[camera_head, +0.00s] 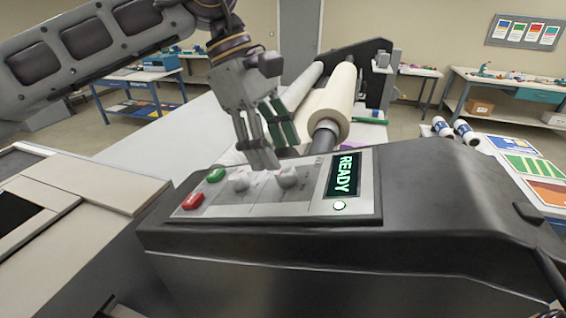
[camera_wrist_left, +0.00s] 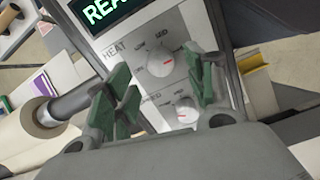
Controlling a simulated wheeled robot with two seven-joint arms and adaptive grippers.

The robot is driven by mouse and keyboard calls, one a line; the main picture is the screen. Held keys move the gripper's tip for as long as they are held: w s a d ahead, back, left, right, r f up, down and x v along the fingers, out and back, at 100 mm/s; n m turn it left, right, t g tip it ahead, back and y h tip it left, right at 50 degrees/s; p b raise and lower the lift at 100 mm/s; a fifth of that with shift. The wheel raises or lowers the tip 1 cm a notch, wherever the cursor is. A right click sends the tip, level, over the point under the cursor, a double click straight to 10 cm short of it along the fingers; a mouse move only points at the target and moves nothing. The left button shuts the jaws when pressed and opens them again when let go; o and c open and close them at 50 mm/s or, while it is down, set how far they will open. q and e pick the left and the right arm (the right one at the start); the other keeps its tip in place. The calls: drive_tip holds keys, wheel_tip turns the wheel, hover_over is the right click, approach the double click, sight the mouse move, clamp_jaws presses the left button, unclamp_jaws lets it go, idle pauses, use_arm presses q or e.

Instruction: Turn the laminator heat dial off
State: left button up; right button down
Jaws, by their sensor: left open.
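The laminator heat dial (camera_head: 287,177) is a white round knob on the grey control panel (camera_head: 330,206), beside the display. My left gripper (camera_head: 268,150) is open and empty, just above and behind the dials. In the left wrist view the fingers (camera_wrist_left: 163,85) appear on either side of the heat dial, apparently not touching it. My right gripper is not in view.
A second white dial (camera_head: 238,182) sits left of the heat dial, with green (camera_head: 216,175) and red (camera_head: 193,200) buttons beyond. A film roll (camera_head: 333,103) stands behind the panel.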

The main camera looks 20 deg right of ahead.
sight(284, 169)
use_arm(q)
drive_tip(key=shift+p+x, duration=0.4)
drive_tip(key=shift+x, duration=1.95)
drive_tip(key=shift+c, duration=0.5)
drive_tip(key=c, duration=0.9)
